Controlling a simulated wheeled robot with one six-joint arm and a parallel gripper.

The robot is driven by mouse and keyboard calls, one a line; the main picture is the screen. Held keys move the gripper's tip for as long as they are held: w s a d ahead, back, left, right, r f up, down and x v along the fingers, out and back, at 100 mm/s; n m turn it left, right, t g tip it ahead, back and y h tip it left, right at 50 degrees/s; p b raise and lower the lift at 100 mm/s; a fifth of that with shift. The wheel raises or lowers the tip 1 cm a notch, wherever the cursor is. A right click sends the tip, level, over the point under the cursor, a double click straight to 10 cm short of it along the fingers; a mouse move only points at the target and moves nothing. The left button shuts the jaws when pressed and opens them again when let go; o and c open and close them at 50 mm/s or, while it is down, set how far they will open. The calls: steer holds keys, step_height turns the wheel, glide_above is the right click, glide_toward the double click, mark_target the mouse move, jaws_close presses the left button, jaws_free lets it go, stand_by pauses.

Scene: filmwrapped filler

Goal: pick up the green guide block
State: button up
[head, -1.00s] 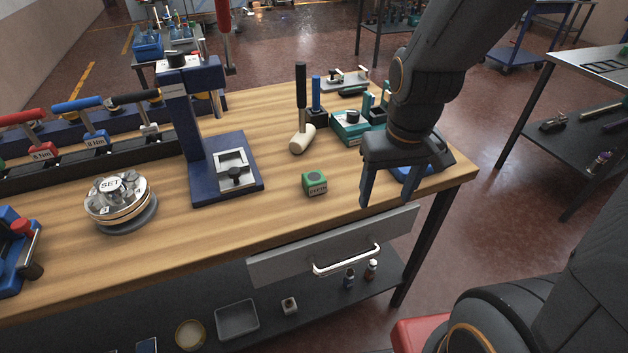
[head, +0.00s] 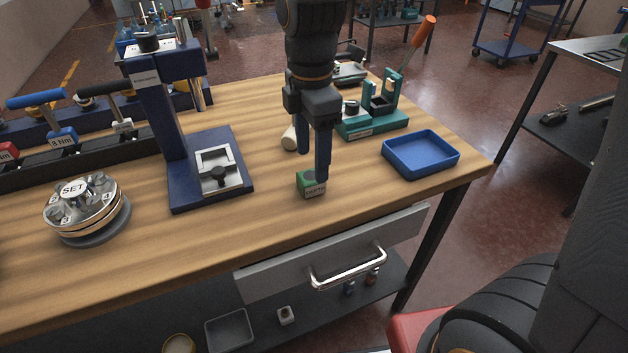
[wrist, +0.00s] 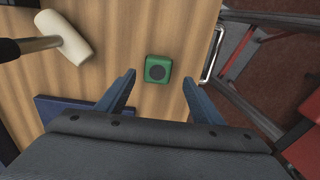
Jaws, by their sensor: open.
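The green guide block (head: 310,186) sits on the wooden bench top near its front edge, with a label on its front side. In the wrist view the green guide block (wrist: 158,69) shows from above with a dark round centre, ahead of the fingertips and roughly midway between them. My gripper (head: 316,175) is over the block in the head view, and one finger covers part of it. In the wrist view my gripper (wrist: 158,78) is open with nothing between its fingers. I cannot tell the exact height above the block.
A blue press (head: 185,165) stands left of the block. A pale mallet head (head: 289,138) lies behind it, partly hidden by my arm. A teal fixture (head: 375,122) and a blue tray (head: 420,155) are to the right. An open-looking drawer (head: 330,255) is below the bench edge.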

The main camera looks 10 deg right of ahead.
mark_target(311, 175)
steer(key=shift+w+a+f+p, duration=0.15)
steer(key=shift+f+p, duration=0.15)
steer(key=shift+f, duration=1.3)
steer(key=shift+w+f+p, duration=0.15)
steer(key=shift+f+p, duration=0.15)
steer(key=shift+f, duration=1.3)
steer(key=c, duration=1.3)
